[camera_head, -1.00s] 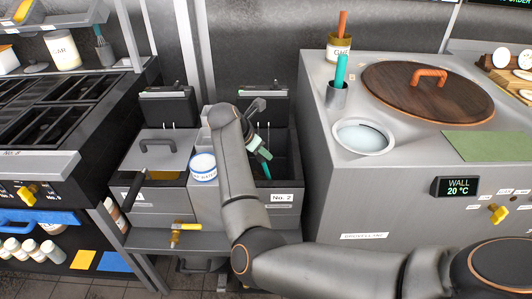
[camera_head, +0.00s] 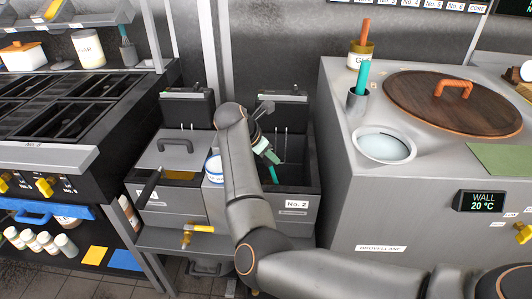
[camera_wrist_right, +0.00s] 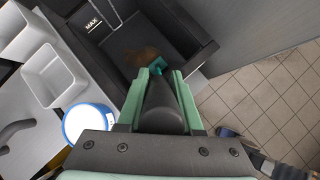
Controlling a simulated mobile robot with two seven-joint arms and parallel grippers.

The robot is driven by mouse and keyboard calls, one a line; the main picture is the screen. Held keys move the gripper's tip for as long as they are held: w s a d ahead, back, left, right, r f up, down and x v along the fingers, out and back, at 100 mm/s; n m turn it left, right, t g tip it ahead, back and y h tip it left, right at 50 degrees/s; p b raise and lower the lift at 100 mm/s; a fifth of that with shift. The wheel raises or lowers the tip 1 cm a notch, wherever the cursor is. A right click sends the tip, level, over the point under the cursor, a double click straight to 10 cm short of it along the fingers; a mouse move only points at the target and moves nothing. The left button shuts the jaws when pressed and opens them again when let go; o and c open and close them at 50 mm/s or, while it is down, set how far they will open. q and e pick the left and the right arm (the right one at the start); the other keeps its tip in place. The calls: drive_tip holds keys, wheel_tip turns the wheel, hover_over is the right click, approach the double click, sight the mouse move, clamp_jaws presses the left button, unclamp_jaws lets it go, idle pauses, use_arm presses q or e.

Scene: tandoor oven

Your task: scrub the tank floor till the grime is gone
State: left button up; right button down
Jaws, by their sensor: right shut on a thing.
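The tank marked No. 2 (camera_head: 312,190) is an open, dark-walled basin in the middle of the head view. My right gripper (camera_head: 265,150) is over it, reaching down, with green fingers that also show in the right wrist view (camera_wrist_right: 163,90). It is shut on a scrubber with a teal end (camera_head: 273,174), which points down into the tank. In the wrist view the scrubber's teal end (camera_wrist_right: 158,70) is beside a brown grime patch (camera_wrist_right: 140,54) on the tank floor. I cannot tell whether it touches the floor. My left gripper is out of view.
A lidded tank (camera_head: 168,160) and a white tub with a blue rim (camera_wrist_right: 88,124) stand to the left. The tandoor counter (camera_head: 345,190) with its wooden lid (camera_head: 440,105) is close on the right. A yellow-handled tap (camera_head: 198,228) sticks out in front.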

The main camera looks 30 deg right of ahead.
drive_tip(key=shift+s+d+f, duration=0.1)
drive_tip(key=shift+s+d, duration=0.35)
drive_tip(key=shift+d, duration=0.15)
drive_tip(key=shift+a+r+p, duration=0.1)
drive_tip(key=shift+r+p, duration=0.5)
drive_tip(key=shift+r, duration=0.05)
drive_tip(key=shift+w, duration=0.1)
